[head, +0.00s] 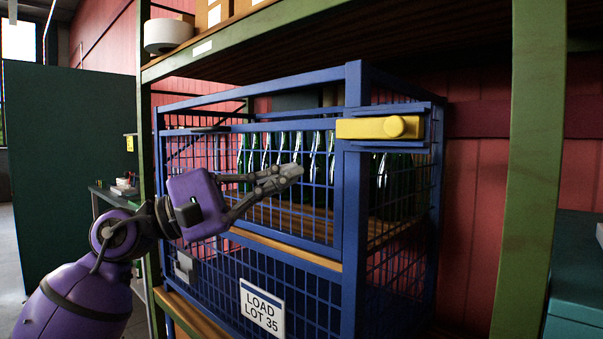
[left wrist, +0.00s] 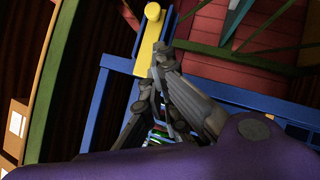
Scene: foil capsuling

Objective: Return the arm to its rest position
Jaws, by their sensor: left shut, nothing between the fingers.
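My left gripper (head: 292,172) is shut and empty, in front of the mesh front of a blue wire cage (head: 354,200). Its purple arm comes in from the lower left in the head view. In the left wrist view the gripper's fingers (left wrist: 158,62) point toward the cage's yellow latch (left wrist: 149,40). The yellow latch (head: 380,127) sits at the cage's upper front corner, to the right of and above the fingertips in the head view. I cannot tell whether the fingers touch the mesh. My right gripper is not in view.
Green bottles (head: 318,150) stand in a row inside the cage. A label (head: 262,310) reading "LOAD LOT 35" hangs on its lower front. A green rack post (head: 530,170) stands at right, and a shelf with boxes (head: 213,14) is above. A dark green panel (head: 70,170) stands at left.

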